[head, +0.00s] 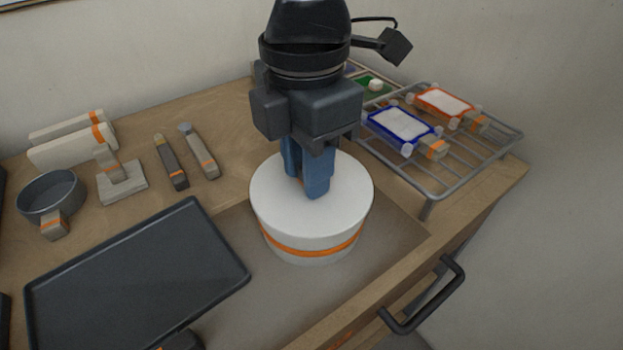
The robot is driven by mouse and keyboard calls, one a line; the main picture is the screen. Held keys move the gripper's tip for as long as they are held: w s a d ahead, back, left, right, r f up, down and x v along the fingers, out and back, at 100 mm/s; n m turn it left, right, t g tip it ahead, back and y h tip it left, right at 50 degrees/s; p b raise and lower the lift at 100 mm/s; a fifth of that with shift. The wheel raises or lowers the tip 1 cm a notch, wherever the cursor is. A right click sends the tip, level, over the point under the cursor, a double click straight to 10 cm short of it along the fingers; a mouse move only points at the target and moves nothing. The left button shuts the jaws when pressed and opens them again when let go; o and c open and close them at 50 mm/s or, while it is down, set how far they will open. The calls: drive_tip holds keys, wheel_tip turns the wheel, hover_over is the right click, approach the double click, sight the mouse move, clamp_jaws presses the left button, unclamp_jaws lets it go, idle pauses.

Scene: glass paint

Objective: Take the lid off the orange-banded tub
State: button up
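The orange-banded tub (310,253) is a round white tub with an orange stripe around its side. It stands upright in the middle of the head view. Its white lid (345,205) sits on top, level, with no clear gap between lid and tub. My gripper (307,188) points down over the lid, and its blue fingers reach to the lid's middle. The fingers are close together. They hide the lid's centre, so I cannot see a knob or whether they hold anything.
A wire rack (435,185) with a blue frame (400,128) and an orange frame (445,103) stands at right. A dark tray (135,285) lies at left front. A dark bowl (50,195) and tools (170,160) are behind it. A black handle (430,300) juts out at front right.

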clamp_jaws()
drive_tip(key=shift+r, duration=0.15)
